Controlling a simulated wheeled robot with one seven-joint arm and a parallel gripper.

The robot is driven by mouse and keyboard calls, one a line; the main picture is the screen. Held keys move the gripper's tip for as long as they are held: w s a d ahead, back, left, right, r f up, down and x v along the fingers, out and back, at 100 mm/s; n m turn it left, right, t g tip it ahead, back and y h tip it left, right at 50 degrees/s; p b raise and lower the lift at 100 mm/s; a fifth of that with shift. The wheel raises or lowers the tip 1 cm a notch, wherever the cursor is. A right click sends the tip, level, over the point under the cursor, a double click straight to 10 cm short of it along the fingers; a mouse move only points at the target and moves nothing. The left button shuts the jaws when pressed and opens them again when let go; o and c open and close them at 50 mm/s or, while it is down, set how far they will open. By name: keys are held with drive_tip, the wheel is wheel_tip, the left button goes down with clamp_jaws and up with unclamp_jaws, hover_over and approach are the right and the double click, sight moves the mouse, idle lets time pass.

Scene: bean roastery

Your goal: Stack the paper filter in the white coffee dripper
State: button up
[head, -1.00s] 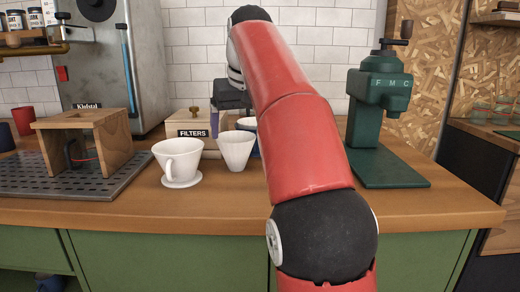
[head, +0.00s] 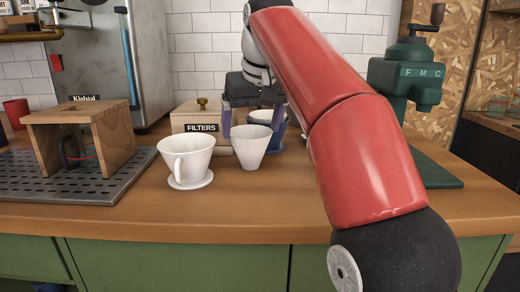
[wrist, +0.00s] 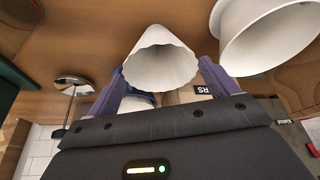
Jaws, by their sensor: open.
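The paper filter (head: 251,148), a white fluted cone, stands on the counter just right of the dripper. The white coffee dripper (head: 187,162) stands upright on its round base, its handle towards me. My gripper (head: 252,128) is open behind the filter, one purple finger towards each side of it. In the wrist view, the filter (wrist: 160,55) shows between and beyond the fingertips of my gripper (wrist: 164,68). I cannot tell whether they touch it. The dripper (wrist: 262,42) is beside the right-hand finger in that view.
A blue cup (head: 277,130) stands close behind the filter, partly hidden. A wooden filters box (head: 188,120) is behind the dripper. A wooden stand (head: 100,143) on a dark grate is at left, a green grinder (head: 409,75) at right. The counter front (head: 200,215) is clear.

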sight(249, 147)
drive_tip(key=b+x, duration=0.2)
drive_tip(key=x, duration=0.4)
drive_tip(key=shift+f, duration=0.35)
drive_tip(key=c, duration=0.6)
drive_tip(key=shift+c, duration=0.3)
drive_tip(key=shift+s+r, duration=0.1)
drive_tip(key=shift+s+d+r, duration=0.1)
drive_tip(key=shift+s+r, duration=0.05)
drive_tip(key=shift+r, duration=0.05)
drive_tip(key=s+d+r, duration=0.1)
drive_tip(key=s+r, duration=0.1)
drive_tip(key=s, duration=0.2)
drive_tip(key=s+d+r, duration=0.2)
drive_tip(key=s, duration=0.1)
drive_tip(key=s+d+r, duration=0.1)
drive_tip(key=s+r, duration=0.2)
drive_tip(key=s, duration=0.1)
drive_tip(key=shift+s+d, duration=0.15)
drive_tip(key=shift+s, duration=0.15)
drive_tip(key=shift+c, duration=0.2)
drive_tip(key=shift+s+d+r, duration=0.25)
drive_tip(key=shift+s, duration=0.35)
